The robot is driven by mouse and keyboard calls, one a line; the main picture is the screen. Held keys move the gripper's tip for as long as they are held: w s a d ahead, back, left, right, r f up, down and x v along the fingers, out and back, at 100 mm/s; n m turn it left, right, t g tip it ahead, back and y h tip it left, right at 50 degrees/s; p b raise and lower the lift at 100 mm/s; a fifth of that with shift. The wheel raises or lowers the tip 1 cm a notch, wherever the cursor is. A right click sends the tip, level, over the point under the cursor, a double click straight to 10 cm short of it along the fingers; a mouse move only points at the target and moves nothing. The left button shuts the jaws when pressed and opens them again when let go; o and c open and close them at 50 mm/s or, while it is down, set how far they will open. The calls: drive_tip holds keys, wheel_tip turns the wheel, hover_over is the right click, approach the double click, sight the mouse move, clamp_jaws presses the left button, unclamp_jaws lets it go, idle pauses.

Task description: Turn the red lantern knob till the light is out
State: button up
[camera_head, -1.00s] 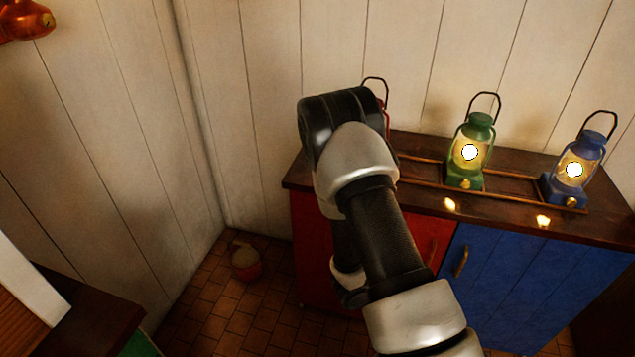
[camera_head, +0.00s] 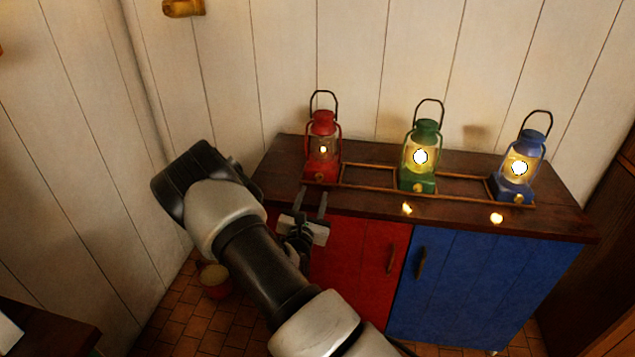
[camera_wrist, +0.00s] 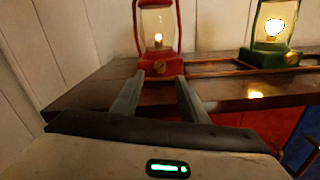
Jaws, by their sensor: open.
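The red lantern (camera_head: 322,160) stands upright at the left end of the dark cabinet top. A small flame glows in its glass, much smaller than the lights in the other two lanterns. Its brass knob (camera_head: 320,176) is low on the front of the base. My gripper (camera_head: 311,193) is open and empty, in front of and a little below the knob, apart from it.
A lit green lantern (camera_head: 421,158) and a lit blue lantern (camera_head: 518,166) stand to the right along a low wooden rail (camera_head: 373,187). The cabinet top (camera_head: 270,172) has a front edge near my fingers.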

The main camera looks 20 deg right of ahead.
sight(319, 178)
drive_tip(key=x, duration=0.8)
drive_tip(key=shift+w+d+b, duration=0.2)
drive_tip(key=shift+b, duration=0.2)
clamp_jaws()
